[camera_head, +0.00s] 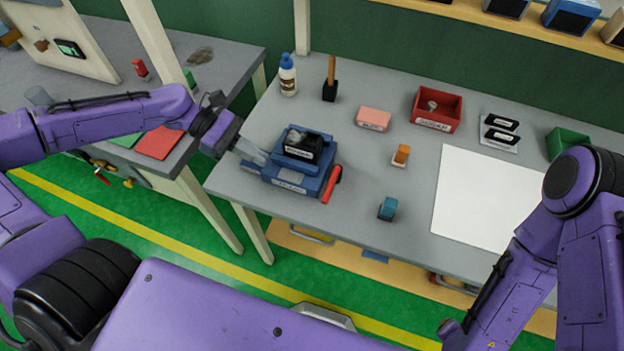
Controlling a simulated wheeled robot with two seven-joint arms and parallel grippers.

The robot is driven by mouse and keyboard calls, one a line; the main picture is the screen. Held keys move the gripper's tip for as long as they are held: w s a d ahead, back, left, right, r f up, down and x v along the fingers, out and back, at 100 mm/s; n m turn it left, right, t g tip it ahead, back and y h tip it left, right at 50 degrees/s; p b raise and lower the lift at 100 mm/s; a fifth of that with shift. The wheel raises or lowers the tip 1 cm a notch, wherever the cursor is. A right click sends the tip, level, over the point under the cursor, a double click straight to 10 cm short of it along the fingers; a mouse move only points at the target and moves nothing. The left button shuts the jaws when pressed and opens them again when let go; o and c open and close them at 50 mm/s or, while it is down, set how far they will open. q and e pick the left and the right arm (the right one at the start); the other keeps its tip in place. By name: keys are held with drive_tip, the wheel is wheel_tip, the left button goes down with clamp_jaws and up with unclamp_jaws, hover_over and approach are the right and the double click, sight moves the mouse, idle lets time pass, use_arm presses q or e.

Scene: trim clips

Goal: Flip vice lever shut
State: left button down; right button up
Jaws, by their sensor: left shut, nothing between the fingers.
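The blue vice (291,178) stands near the left front part of the grey workbench, with a small black labelled block (304,147) at its top. Its red lever (332,185) sticks out at the vice's right side, slanting down toward the bench front. My left gripper (262,159) is at the vice's left side, close to it, shut and empty. I cannot tell whether it touches the vice. My right arm comes in at the lower right, and its gripper is not clearly visible.
The workbench (350,215) also holds a bottle (288,75), a black-based tool with a wooden handle (330,85), a pink block (373,119), a red bin (437,108), an orange piece (401,155), a blue piece (387,208) and a white sheet (485,195). Bare bench lies right of the lever.

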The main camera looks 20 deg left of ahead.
use_arm(q)
drive_tip(key=b+x, duration=0.1)
drive_tip(key=x, duration=0.1)
drive_tip(key=b+x, duration=0.1)
drive_tip(key=x, duration=0.2)
drive_tip(key=shift+w+f, duration=0.1)
drive_tip(key=shift+f, duration=0.35)
drive_tip(key=b, duration=0.1)
approach(331, 189)
drive_tip(key=d+f, duration=0.1)
drive_tip(key=s+d+f, duration=0.1)
drive_tip(key=d+f, duration=0.1)
drive_tip(key=shift+d+f, duration=0.3)
drive_tip(key=shift+d, duration=0.5)
drive_tip(key=shift+d+f, duration=0.1)
